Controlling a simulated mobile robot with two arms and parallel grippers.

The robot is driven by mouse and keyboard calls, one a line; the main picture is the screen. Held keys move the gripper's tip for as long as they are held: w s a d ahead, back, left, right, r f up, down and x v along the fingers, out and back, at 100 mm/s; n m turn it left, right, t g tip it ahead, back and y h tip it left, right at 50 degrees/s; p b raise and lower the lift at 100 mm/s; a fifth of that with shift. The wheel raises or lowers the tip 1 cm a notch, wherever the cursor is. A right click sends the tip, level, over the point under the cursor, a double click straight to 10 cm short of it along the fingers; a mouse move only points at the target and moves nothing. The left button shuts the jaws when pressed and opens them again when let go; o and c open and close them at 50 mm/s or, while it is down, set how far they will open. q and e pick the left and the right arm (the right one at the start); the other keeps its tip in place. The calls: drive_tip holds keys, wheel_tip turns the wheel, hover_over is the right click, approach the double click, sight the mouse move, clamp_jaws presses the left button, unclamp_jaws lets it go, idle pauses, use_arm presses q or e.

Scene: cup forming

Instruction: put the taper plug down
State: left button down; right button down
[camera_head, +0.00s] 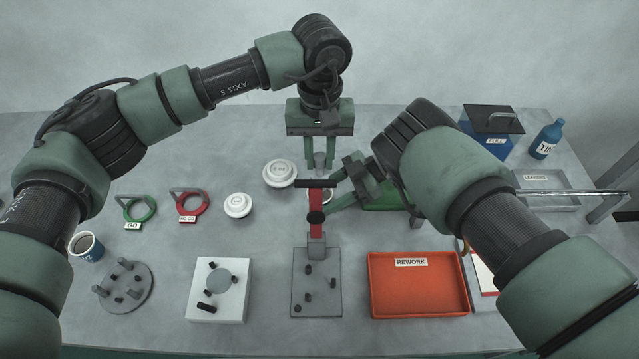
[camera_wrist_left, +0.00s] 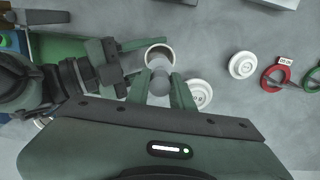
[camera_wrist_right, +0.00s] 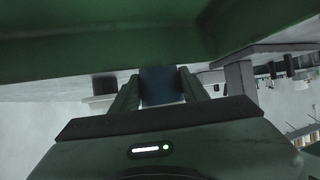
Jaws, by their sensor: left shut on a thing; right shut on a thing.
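The taper plug (camera_wrist_left: 159,82) is a grey rounded piece between the fingers of my left gripper (camera_wrist_left: 167,92), which is shut on it. In the head view my left gripper (camera_head: 320,162) points down at the middle of the table. My right gripper (camera_wrist_right: 162,88) is shut on a dark blue piece, apparently a paper cup (camera_wrist_right: 162,84). In the left wrist view the cup's pale open rim (camera_wrist_left: 150,53) shows beside the plug. I cannot tell whether the plug is inside the cup or just above it. In the head view a red clamp partly hides the cup.
The red clamp (camera_head: 316,225) stands on a grey plate (camera_head: 328,300). White discs (camera_head: 280,174) (camera_head: 238,206), a green GO ring (camera_head: 139,209) and a red NO-GO ring (camera_head: 193,207) lie left. A red REWORK tray (camera_head: 420,305) is at front right. Clear table lies around the discs.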

sight(319, 174)
use_arm(q)
drive_tip(key=shift+f, duration=3.6)
drive_tip(key=shift+f, duration=0.15)
drive_tip(key=c, duration=1.2)
unclamp_jaws()
drive_tip(key=shift+c, duration=0.2)
wheel_tip(319, 174, up, 12)
drive_tip(key=shift+r, duration=0.15)
use_arm(e)
drive_tip(key=c, duration=0.7)
unclamp_jaws()
